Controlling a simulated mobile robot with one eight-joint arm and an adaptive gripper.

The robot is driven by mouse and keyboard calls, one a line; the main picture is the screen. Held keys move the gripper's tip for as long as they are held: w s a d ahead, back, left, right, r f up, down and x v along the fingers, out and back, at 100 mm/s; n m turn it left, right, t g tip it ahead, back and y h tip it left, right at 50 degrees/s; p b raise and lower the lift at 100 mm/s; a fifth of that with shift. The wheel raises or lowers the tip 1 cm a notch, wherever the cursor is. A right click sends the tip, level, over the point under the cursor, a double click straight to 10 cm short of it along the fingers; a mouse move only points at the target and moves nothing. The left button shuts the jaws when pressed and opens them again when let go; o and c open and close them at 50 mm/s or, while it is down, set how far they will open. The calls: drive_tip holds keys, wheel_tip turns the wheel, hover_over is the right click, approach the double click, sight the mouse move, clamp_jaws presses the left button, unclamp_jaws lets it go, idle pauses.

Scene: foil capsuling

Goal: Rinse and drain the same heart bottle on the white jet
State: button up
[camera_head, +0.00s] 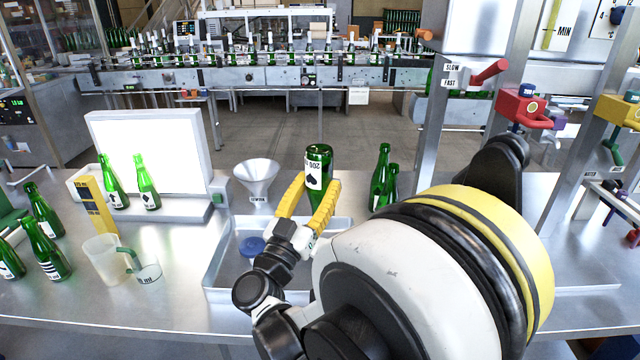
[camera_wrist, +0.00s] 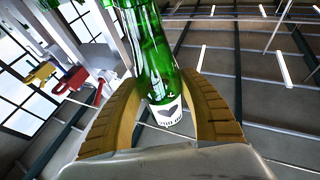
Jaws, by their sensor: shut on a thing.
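A green bottle (camera_head: 318,165) is held upside down, base up, in my gripper (camera_head: 316,186) above the metal tray (camera_head: 212,265). Its white label carries a dark heart-like mark and inverted "200" lettering. The yellow fingers are shut on its sides. In the wrist view the bottle (camera_wrist: 152,52) stands between the two fingers of my gripper (camera_wrist: 168,84), its label close to the palm. The bottle's mouth is hidden behind my gripper in the head view. I cannot make out a white jet; the tray's middle is partly hidden by my arm.
A metal funnel (camera_head: 257,178) stands left of the held bottle. Two green bottles (camera_head: 380,178) stand just to its right. A blue disc (camera_head: 252,246) lies in the tray. Coloured valves (camera_head: 520,108) hang at right.

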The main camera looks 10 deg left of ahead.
drive_tip(key=w+a+f+b, duration=0.1)
drive_tip(key=w+f+b, duration=0.4)
drive_tip(key=f, duration=0.4)
drive_tip(key=shift+b, duration=0.45)
drive_tip(key=shift+f+b, duration=0.85)
drive_tip(key=shift+f, duration=0.25)
idle(3.2)
drive_tip(key=shift+r+p, duration=0.75)
drive_tip(key=shift+r, duration=0.75)
idle(0.8)
